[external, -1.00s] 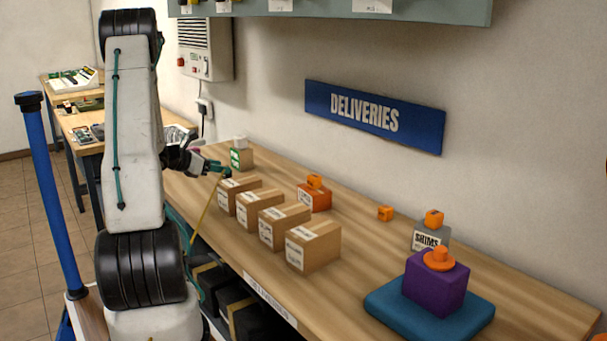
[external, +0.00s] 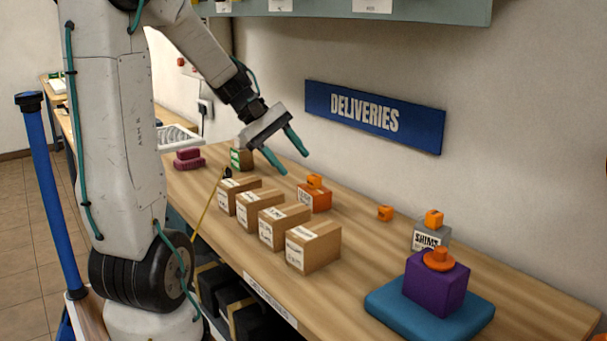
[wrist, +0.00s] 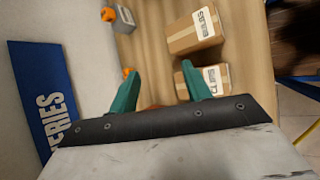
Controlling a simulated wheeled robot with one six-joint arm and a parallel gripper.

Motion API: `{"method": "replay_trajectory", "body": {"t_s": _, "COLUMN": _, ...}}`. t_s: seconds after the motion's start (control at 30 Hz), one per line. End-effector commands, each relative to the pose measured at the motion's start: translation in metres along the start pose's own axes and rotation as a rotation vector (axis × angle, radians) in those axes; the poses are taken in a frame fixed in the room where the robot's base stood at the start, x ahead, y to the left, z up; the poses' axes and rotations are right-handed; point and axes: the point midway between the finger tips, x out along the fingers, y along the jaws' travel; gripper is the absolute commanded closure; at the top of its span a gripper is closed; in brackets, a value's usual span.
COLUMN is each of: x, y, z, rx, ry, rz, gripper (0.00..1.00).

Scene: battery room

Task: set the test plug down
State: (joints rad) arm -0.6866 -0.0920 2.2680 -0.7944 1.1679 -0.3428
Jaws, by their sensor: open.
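My gripper (external: 295,163) is open above the bench, just over and behind the row of cartons. Nothing shows between its fingers in the wrist view (wrist: 160,72). I cannot tell for sure which thing is the test plug. Small orange pieces sit on the orange-red box (external: 315,200), loose on the bench (external: 385,213), and on the grey SHIMS box (external: 434,217). An orange knob (external: 439,259) sits on a purple block (external: 436,288) on a teal pad (external: 388,310). The loose orange piece (wrist: 128,72) shows beyond a fingertip in the wrist view.
Several brown cartons (external: 313,247) stand along the bench's (external: 480,258) front edge. A green-labelled box (external: 240,158) and dark pink blocks (external: 188,158) stand at the far left. A DELIVERIES sign (external: 372,107) hangs on the wall. Bare wood lies between cartons and teal pad.

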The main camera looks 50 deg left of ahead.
Motion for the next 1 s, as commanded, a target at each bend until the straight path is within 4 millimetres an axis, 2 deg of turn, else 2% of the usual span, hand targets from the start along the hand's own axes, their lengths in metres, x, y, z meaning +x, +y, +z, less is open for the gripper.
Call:
{"method": "replay_trajectory", "body": {"t_s": 0.03, "x": 0.007, "y": -0.011, "z": 0.038, "rx": 0.154, "ry": 0.008, "rz": -0.082, "gripper": 0.52}}
{"method": "replay_trajectory", "body": {"t_s": 0.1, "x": 0.012, "y": -0.032, "z": 0.077, "rx": 0.356, "ry": 0.022, "rz": -0.192, "gripper": 0.52}}
{"method": "replay_trajectory", "body": {"t_s": 0.2, "x": 0.013, "y": -0.068, "z": 0.119, "rx": 0.643, "ry": 0.047, "rz": -0.34, "gripper": 0.52}}
{"method": "replay_trajectory", "body": {"t_s": 0.3, "x": 0.009, "y": -0.104, "z": 0.146, "rx": 0.913, "ry": 0.075, "rz": -0.47, "gripper": 0.52}}
{"method": "replay_trajectory", "body": {"t_s": 0.4, "x": 0.002, "y": -0.131, "z": 0.158, "rx": 1.135, "ry": 0.108, "rz": -0.57, "gripper": 0.52}}
{"method": "replay_trajectory", "body": {"t_s": 0.53, "x": -0.006, "y": -0.152, "z": 0.163, "rx": 1.326, "ry": 0.143, "rz": -0.655, "gripper": 0.52}}
{"method": "replay_trajectory", "body": {"t_s": 0.7, "x": -0.01, "y": -0.161, "z": 0.162, "rx": 1.414, "ry": 0.161, "rz": -0.696, "gripper": 0.52}}
{"method": "replay_trajectory", "body": {"t_s": 1.0, "x": -0.01, "y": -0.161, "z": 0.162, "rx": 1.413, "ry": 0.162, "rz": -0.697, "gripper": 0.52}}
